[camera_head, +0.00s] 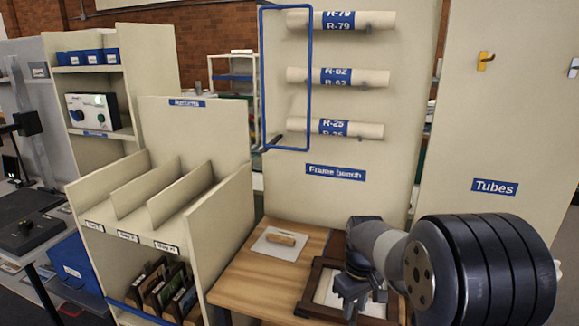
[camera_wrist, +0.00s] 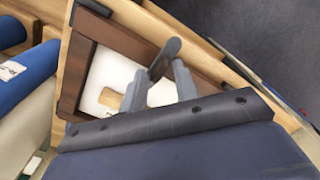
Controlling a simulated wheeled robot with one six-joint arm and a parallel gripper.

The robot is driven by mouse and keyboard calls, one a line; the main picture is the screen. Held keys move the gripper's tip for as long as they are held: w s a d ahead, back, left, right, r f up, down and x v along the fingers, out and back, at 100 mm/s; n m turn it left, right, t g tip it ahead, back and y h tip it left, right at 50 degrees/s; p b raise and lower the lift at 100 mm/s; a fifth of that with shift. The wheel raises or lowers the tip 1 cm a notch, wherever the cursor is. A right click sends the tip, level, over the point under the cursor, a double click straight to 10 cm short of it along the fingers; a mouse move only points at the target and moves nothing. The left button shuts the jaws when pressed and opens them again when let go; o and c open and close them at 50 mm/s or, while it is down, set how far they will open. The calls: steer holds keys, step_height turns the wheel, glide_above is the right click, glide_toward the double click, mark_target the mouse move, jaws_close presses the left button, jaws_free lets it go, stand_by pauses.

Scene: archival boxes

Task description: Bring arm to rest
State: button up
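My gripper (camera_head: 352,300) hangs low over the picture frame (camera_head: 320,293) on the wooden bench. In the wrist view its two grey fingers (camera_wrist: 160,80) stand apart, so it looks open. A darker grey piece shows between them; I cannot tell whether it is part of the gripper. My arm reaches in from the right, bent downward. The dark brown frame, with a white inside, also shows in the wrist view (camera_wrist: 77,68). A small tan piece (camera_wrist: 110,98) shows beside the left finger. I cannot tell whether the fingers touch the frame.
A wooden-handled thing (camera_head: 281,239) lies on a white pad on the bench (camera_head: 237,285). The Returns rack (camera_head: 200,200) stands left of the bench. The Frame bench panel (camera_head: 345,195), with rolled tubes and a blue wire loop (camera_head: 262,80), rises behind. A Tubes panel (camera_head: 500,140) stands right.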

steer(key=n+b, duration=0.2)
steer(key=n, duration=0.2)
steer(key=shift+f, duration=0.15)
steer(key=n+b, duration=0.2)
steer(key=n, duration=0.1)
steer(key=shift+s+n+b, duration=0.1)
steer(key=shift+n+b, duration=0.2)
steer(key=shift+n, duration=0.1)
steer(key=shift+r, duration=0.2)
steer(key=shift+r+p, duration=0.3)
steer(key=shift+r, duration=1.15)
